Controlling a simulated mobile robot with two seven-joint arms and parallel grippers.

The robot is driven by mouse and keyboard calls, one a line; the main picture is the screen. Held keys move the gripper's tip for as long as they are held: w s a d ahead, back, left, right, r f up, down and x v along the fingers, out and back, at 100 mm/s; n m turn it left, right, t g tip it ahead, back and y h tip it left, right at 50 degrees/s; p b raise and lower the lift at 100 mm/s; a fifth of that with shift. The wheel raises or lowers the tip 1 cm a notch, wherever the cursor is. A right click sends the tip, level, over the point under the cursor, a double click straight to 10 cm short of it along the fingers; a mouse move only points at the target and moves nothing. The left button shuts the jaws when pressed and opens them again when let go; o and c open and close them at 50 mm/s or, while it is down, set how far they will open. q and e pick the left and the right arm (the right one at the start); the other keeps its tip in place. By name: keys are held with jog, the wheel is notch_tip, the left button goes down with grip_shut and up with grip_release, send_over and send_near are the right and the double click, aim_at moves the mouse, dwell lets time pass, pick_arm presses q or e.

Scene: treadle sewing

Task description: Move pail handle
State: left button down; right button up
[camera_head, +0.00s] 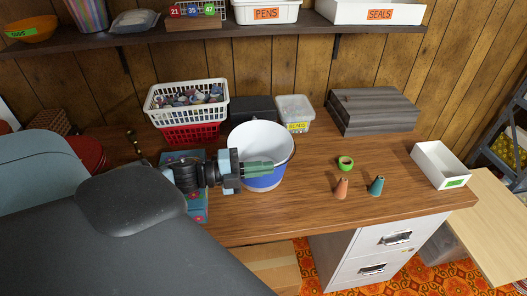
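The pail (262,137) stands upright on the wooden table, white inside and on its upper wall, with a blue lower band. I cannot make out its handle; my gripper covers part of the pail's front left. My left gripper (273,169) reaches in from the left, with its green fingers pointing right across the front of the pail. The fingers appear close together, but I cannot tell whether they are shut, hold the handle or touch the pail. My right gripper is not in view.
A white tray (424,160) sits near the right edge.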

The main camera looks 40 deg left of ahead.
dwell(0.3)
pick_arm(q)
jog(key=c, duration=1.6)
grip_release()
jog(key=shift+s, duration=0.1)
